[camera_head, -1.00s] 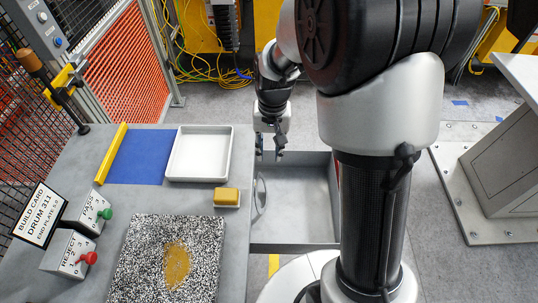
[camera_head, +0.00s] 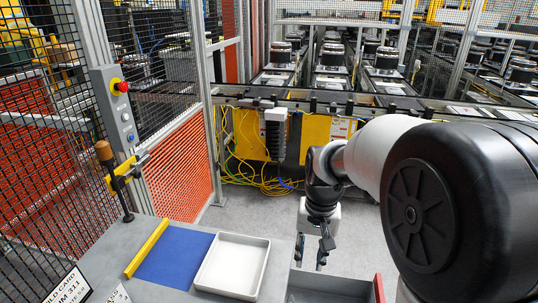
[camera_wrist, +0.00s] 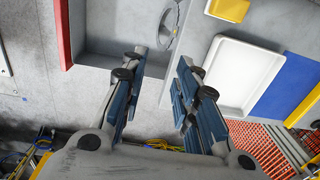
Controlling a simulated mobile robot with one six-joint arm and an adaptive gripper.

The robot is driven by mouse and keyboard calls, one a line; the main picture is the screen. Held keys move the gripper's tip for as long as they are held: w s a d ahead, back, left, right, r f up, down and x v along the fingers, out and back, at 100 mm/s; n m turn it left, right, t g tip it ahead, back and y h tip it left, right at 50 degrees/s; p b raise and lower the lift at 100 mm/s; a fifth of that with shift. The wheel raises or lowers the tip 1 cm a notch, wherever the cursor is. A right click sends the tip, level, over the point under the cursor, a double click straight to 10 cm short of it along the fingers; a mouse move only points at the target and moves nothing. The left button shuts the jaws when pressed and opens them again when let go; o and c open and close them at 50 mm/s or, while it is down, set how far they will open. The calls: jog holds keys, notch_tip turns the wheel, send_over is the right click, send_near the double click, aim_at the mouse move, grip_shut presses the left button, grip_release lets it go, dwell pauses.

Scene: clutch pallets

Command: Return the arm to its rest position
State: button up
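My gripper (camera_head: 311,256) hangs pointing down over the far part of a grey open bin (camera_head: 335,287), beside the workbench. In the wrist view, the two fingers of my gripper (camera_wrist: 160,62) are spread apart with nothing between them, so it is open and empty. My arm reaches in from the right, bent at the elbow and wrist. The grey bin (camera_wrist: 105,47) lies beyond the fingers in the wrist view, with a metal ring (camera_wrist: 167,27) at its side near the bench.
A white tray (camera_head: 198,283) and a blue mat (camera_head: 175,255) with a yellow bar (camera_head: 147,248) lie on the bench left of my gripper. A mesh fence (camera_head: 182,172) and conveyor stand behind; grey floor (camera_head: 250,208) is clear between.

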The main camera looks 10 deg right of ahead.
jog(key=s+r+n+t, duration=0.1)
jog(key=s+r, duration=0.3)
jog(key=s, duration=0.6)
jog(key=s+r+n+t, duration=0.2)
jog(key=s+r, duration=0.3)
jog(key=s, duration=0.6)
jog(key=shift+a+n+t, duration=0.3)
jog(key=shift+a+t, duration=0.05)
jog(key=shift+t, duration=0.35)
